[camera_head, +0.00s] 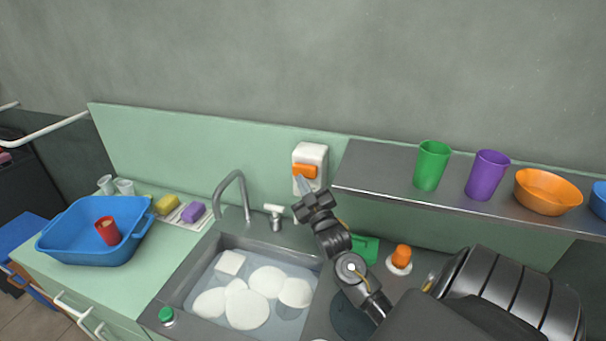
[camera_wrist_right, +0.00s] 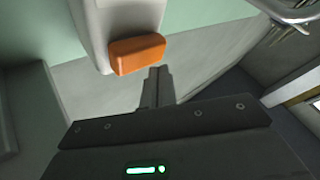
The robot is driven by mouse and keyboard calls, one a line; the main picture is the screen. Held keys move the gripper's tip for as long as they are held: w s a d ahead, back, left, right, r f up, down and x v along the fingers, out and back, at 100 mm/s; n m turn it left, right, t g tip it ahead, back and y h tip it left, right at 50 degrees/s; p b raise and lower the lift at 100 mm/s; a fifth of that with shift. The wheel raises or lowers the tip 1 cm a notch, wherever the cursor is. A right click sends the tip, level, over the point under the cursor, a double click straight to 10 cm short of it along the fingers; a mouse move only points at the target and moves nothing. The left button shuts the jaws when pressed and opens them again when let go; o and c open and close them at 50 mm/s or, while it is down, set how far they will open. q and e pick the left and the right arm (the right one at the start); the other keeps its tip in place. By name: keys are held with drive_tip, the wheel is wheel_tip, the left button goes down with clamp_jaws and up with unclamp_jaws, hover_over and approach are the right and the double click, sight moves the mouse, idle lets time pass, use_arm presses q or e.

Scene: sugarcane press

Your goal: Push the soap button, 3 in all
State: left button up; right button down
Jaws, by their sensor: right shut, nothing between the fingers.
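The white soap dispenser (camera_head: 316,155) is mounted on the green wall panel behind the sink. Its orange button (camera_head: 304,171) faces out on the front. In the right wrist view the orange button (camera_wrist_right: 137,53) and the white dispenser body (camera_wrist_right: 125,18) show close ahead. My right gripper (camera_head: 301,183) is shut and empty, with its fingertips close to the button's lower side. In the right wrist view the gripper's tips (camera_wrist_right: 157,72) appear beside the button's lower right end. I cannot tell whether they touch it. My left gripper is not in view.
The sink (camera_head: 212,298) below holds several white dishes, with a faucet (camera_head: 232,186) behind it. A metal shelf (camera_head: 385,185) to the right carries cups and bowls. A blue basin (camera_head: 85,250) with a red cup stands left. Sponges (camera_head: 193,212) lie between.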

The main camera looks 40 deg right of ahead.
drive_tip(key=shift+d, duration=0.15)
idle(0.4)
drive_tip(key=shift+w+d, duration=0.2)
drive_tip(key=shift+d, duration=0.1)
drive_tip(key=shift+w+d, duration=0.35)
drive_tip(key=shift+d, duration=0.3)
idle(1.2)
drive_tip(key=shift+s+a+p, duration=0.2)
drive_tip(key=shift+s+a, duration=0.1)
drive_tip(key=shift+a, duration=0.25)
drive_tip(key=shift+s+a+p, duration=0.2)
drive_tip(key=shift+s+a, duration=0.05)
drive_tip(key=shift+a, duration=0.25)
drive_tip(key=a, duration=0.1)
drive_tip(key=s+a+p, duration=0.1)
drive_tip(key=a, duration=0.1)
drive_tip(key=s+a, duration=0.1)
drive_tip(key=shift+s+a+p, duration=0.15)
drive_tip(key=shift+a+p, duration=0.1)
drive_tip(key=shift+p, duration=0.15)
